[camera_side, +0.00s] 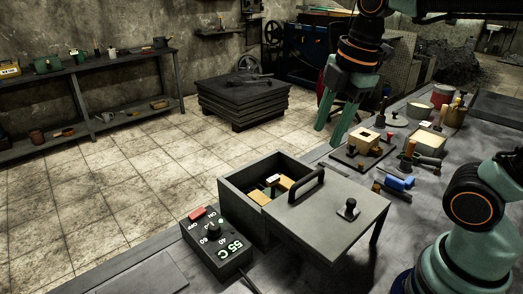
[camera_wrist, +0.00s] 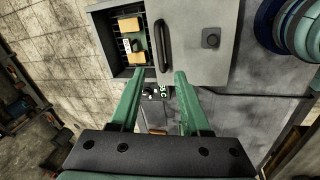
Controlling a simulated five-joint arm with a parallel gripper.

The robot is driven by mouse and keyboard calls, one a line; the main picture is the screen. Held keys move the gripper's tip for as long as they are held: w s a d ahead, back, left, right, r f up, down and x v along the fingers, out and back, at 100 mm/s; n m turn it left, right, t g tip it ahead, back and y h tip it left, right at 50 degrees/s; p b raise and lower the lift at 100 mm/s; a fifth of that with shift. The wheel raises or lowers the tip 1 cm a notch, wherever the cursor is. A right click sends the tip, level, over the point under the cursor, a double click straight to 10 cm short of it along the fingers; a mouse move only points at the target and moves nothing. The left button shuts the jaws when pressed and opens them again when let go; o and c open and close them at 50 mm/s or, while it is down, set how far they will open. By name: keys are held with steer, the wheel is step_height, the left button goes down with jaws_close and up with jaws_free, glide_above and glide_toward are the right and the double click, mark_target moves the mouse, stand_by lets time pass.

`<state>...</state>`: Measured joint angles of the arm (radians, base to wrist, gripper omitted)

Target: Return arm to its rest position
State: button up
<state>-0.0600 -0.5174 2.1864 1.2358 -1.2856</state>
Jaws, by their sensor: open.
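My gripper (camera_side: 329,135) hangs in the air beyond the metal box, pointing down, in the side view. Its two green fingers are spread apart with nothing between them; in the wrist view the fingers (camera_wrist: 160,75) are also apart and empty. The dark metal box (camera_side: 236,193) stands on the bench with its grey lid (camera_side: 325,220) off to the right, so part of the inside is open. Tan blocks (camera_side: 285,184) and a small dark green piece lie inside; the wrist view shows the blocks (camera_wrist: 130,25) too. My gripper touches none of these.
A control box (camera_side: 215,245) reading 55 C sits in front of the metal box. A wooden mould block (camera_side: 363,142), a blue-handled tool (camera_side: 399,183) and several pots and tools crowd the bench at right. A shelf (camera_side: 100,75) and a dark stack (camera_side: 245,100) stand beyond open floor.

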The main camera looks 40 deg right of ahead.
steer(key=f+m+t, duration=0.1)
steer(key=m, duration=0.4)
steer(key=d+f+m+t, duration=0.1)
steer(key=m, duration=0.4)
steer(key=f+m, duration=0.1)
steer(key=m, duration=0.4)
steer(key=shift+s+d+f+t, duration=0.1)
steer(key=shift+d+f+t, duration=0.25)
steer(key=shift+t, duration=0.05)
